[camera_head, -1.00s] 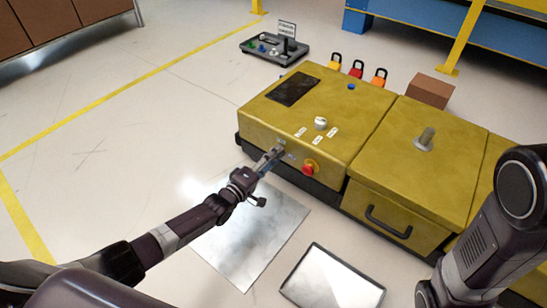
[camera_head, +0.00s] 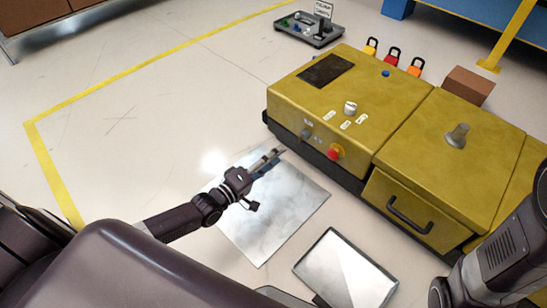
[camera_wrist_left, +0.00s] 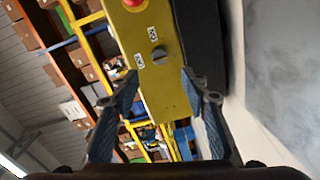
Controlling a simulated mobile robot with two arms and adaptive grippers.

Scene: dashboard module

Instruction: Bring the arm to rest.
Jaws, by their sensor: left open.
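My left gripper (camera_head: 268,161) is open and empty, in front of the yellow dashboard module (camera_head: 325,93) and above the metal sheet on the floor. It is apart from the module. In the left wrist view, the two fingers (camera_wrist_left: 160,112) stand wide apart, with the module's front panel (camera_wrist_left: 152,30) seen beyond them. A grey knob (camera_wrist_left: 159,54) and the red button (camera_wrist_left: 133,3) show on that panel. My right arm (camera_head: 500,250) comes in at the lower right of the head view; its gripper is outside the picture.
A shiny metal sheet (camera_head: 265,215) and a dark-rimmed tray (camera_head: 326,244) lie on the floor before the module. Padlocks (camera_head: 391,56), a brown box (camera_head: 468,85) and a grey tray (camera_head: 308,32) stand behind it. The floor at left is clear.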

